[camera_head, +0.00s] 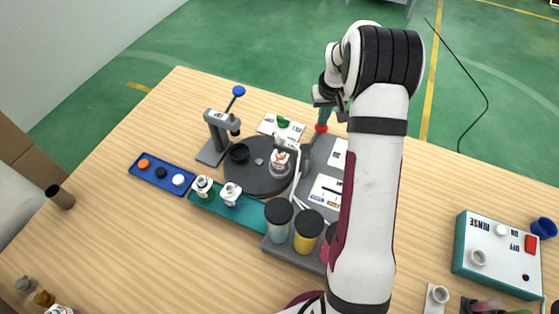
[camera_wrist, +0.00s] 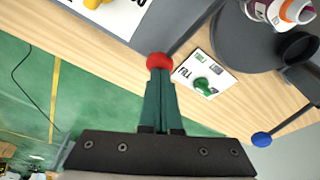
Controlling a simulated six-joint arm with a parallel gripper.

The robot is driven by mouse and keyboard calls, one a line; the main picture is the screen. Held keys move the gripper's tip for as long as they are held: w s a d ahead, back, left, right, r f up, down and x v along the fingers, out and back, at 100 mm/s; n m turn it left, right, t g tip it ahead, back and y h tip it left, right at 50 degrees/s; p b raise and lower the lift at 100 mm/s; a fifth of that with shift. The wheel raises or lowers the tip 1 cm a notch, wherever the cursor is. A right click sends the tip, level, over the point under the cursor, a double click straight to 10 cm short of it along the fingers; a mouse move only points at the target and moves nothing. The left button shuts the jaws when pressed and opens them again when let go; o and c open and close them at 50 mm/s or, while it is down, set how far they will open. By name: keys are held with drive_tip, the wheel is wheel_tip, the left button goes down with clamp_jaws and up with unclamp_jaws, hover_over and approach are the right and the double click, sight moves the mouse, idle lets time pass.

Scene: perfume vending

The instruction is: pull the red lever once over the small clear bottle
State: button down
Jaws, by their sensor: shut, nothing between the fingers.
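The red lever knob (camera_head: 321,128) sits on a thin dark rod beside the dark round turntable (camera_head: 243,182) in the head view. It also shows in the wrist view (camera_wrist: 159,61). My gripper (camera_head: 322,115) is shut and empty, with its green fingertips at the knob. In the wrist view, my fingertips (camera_wrist: 159,77) overlap the knob's near edge; I cannot tell whether they touch it. The small clear bottle (camera_head: 279,165), with a label and reddish contents or marking, stands on the turntable's right side. It is partly visible at the wrist view's top right (camera_wrist: 285,10).
A blue-knobbed press (camera_head: 216,135) stands left of the turntable. A card with a green piece (camera_head: 282,126) lies behind it. Coloured jars (camera_head: 308,230), a teal tray (camera_head: 256,214) and a blue tray (camera_head: 147,178) are in front. A rinse box (camera_head: 480,255) stands right.

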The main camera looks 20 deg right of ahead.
drive_tip(key=shift+f, duration=0.25)
wheel_tip(320, 180, up, 9)
idle(0.8)
drive_tip(key=shift+a, duration=0.1)
idle(0.9)
